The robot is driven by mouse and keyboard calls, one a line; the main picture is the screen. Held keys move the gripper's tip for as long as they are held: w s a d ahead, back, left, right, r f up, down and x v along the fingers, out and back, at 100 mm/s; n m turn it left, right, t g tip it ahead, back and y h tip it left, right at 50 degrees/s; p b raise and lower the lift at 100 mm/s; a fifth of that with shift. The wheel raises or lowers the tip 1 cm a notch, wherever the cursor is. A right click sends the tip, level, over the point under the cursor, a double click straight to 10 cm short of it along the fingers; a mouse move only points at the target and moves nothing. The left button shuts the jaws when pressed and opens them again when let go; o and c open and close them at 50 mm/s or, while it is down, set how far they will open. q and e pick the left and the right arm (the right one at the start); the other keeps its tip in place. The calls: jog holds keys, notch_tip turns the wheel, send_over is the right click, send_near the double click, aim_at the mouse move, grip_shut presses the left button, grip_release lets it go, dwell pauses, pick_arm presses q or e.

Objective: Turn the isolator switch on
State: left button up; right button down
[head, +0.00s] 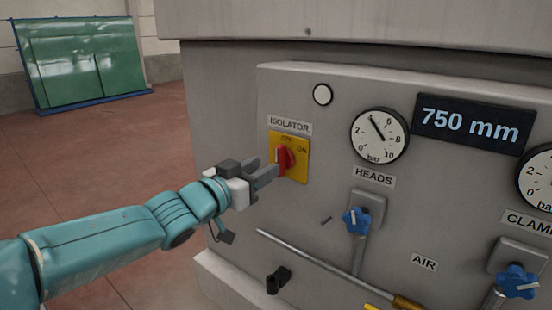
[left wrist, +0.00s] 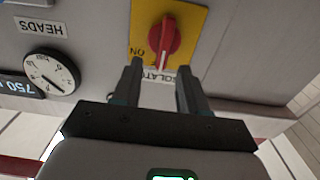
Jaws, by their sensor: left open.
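The isolator switch is a red knob (head: 284,160) on a yellow plate (head: 303,164) under the ISOLATOR label (head: 290,125). The plate has an ON mark at its upper right and another mark at the top, apparently OFF. The knob's grip stands roughly upright, its white line towards the ISOLATOR label. In the left wrist view the red knob (left wrist: 164,42) shows upside down. My left gripper (head: 267,172) is open at the plate. Its fingertips (left wrist: 160,70) lie either side of the knob's pointer end; contact cannot be told. My right gripper is out of view.
To the right on the grey panel are a round HEADS gauge (head: 379,135), a 750 mm display (head: 474,124) and blue valve knobs (head: 356,220). A metal rod (head: 325,268) and a black handle (head: 279,280) are below. Green glass (head: 80,60) stands far left; the floor there is clear.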

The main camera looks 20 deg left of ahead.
aim_at(276, 159)
pick_arm(q)
jog(key=x, duration=0.4)
jog(key=p+x, duration=0.1)
jog(key=shift+w+a+f, duration=0.1)
jog(key=shift+w+a, duration=0.05)
jog(key=shift+w, duration=0.45)
jog(key=shift+s, duration=0.3)
jog(key=shift+w, duration=0.25)
jog(key=c, duration=0.4)
grip_shut()
